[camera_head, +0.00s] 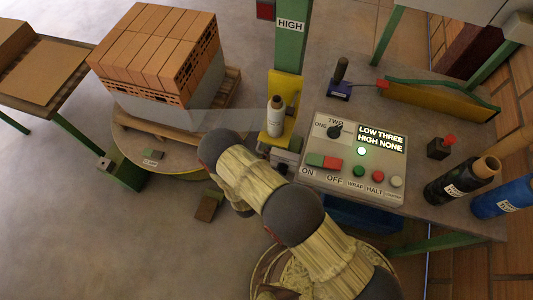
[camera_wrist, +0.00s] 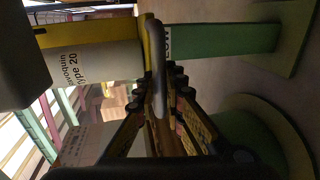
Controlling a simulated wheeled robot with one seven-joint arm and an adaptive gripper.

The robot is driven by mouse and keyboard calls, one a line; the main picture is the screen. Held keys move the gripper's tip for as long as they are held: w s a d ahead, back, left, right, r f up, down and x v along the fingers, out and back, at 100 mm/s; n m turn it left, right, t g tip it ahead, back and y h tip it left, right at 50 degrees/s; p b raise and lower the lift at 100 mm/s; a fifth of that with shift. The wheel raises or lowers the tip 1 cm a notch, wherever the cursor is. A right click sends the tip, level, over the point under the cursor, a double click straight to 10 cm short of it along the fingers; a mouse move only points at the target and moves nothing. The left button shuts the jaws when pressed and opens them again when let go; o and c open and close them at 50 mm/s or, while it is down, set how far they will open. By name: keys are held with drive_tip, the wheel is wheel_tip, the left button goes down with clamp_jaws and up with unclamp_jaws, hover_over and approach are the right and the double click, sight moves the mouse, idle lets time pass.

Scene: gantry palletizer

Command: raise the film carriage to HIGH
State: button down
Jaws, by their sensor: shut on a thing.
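The yellow film carriage (camera_head: 272,135) sits low on the green mast (camera_head: 290,50), below the HIGH label (camera_head: 290,24). It holds an upright white film roll (camera_head: 276,118), and clear film runs from it to the brick stack. In the wrist view, the carriage (camera_wrist: 129,28), the roll (camera_wrist: 95,72) and the mast (camera_wrist: 220,38) appear sideways. My gripper (camera_wrist: 162,88) is shut on a grey bar-like handle (camera_wrist: 155,35) beside the carriage. In the head view, my arm partly hides the grip area.
The brick stack (camera_head: 160,45) stands on a pallet on the turntable (camera_head: 150,158), its lower part wrapped. The control panel (camera_head: 350,180) on the bench has a lit lamp and a display reading LOW THREE, HIGH NONE. Dark and blue rolls stand at right.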

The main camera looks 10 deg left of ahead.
drive_tip(key=shift+r, duration=0.1)
wheel_tip(320, 180, up, 16)
drive_tip(key=p, duration=0.9)
drive_tip(key=shift+r, duration=0.15)
drive_tip(key=shift+w+a, duration=0.1)
drive_tip(key=shift+a, duration=0.05)
drive_tip(key=c, duration=2.2)
unclamp_jaws()
drive_tip(key=shift+r, duration=0.15)
drive_tip(key=o, duration=0.3)
drive_tip(key=v, duration=1.2)
